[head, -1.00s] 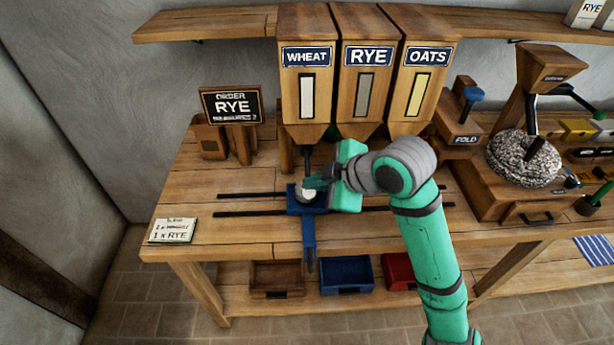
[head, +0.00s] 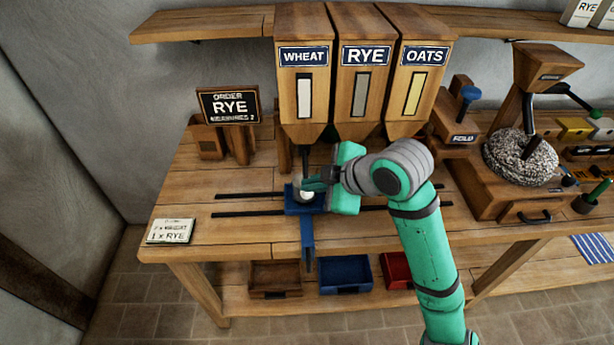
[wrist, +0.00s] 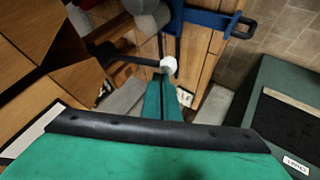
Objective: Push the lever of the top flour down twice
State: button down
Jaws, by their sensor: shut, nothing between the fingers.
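The order card (head: 171,231) at the table's left lists "2 x WHEAT" above "1 x RYE". The WHEAT hopper (head: 304,100) stands leftmost of three. A dark lever (wrist: 130,58) with a white knob (wrist: 168,64) shows in the wrist view. In the head view a dark rod (head: 305,160) comes down below the WHEAT hopper. My gripper (head: 308,184) is under this hopper. It is shut and empty, with its fingertips (wrist: 163,82) beside the white knob. I cannot tell whether they touch it.
The RYE (head: 364,110) and OATS (head: 415,110) hoppers stand to the right. A blue carriage (head: 308,230) sits on dark rails below my gripper. The order sign (head: 228,106) stands at the left and a millstone (head: 520,158) at the right. The table's left front is mostly clear.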

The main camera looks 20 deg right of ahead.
jog(key=shift+r, duration=2.95)
jog(key=shift+w, duration=0.1)
notch_tip(320, 180, up, 5)
jog(key=shift+d+r, duration=0.1)
